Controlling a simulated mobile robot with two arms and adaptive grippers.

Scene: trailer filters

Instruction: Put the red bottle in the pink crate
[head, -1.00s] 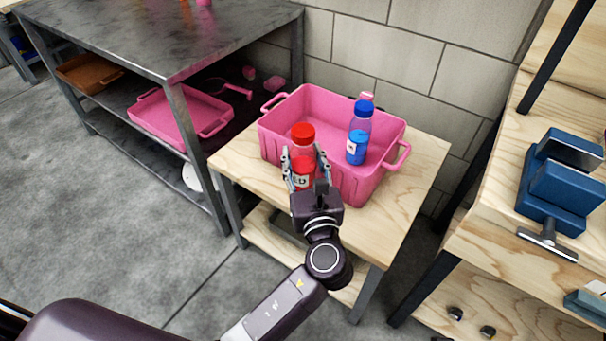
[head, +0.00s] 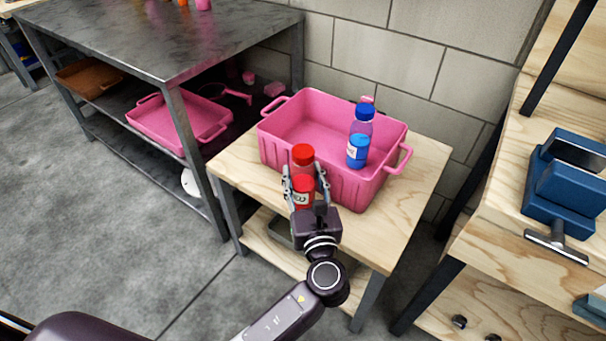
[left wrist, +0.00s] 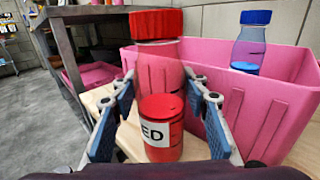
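The red bottle (head: 303,165) has a red cap, a clear upper part and red contents. It is upright at the near side of the pink crate (head: 390,177), outside it. My left gripper (head: 305,180) has its fingers on both sides of the bottle and appears shut on it. The left wrist view shows the red bottle (left wrist: 163,120) between the blue finger pads, label facing me, with the crate (left wrist: 285,105) behind it. Whether the bottle's base touches the table is unclear. My right gripper is not in view.
A blue bottle (head: 359,140) stands inside the crate at the right; the crate's left part is empty. The crate sits on a wooden table (head: 415,195). A metal shelf (head: 160,45) stands at left, a wooden rack with a blue vise (head: 565,185) at right.

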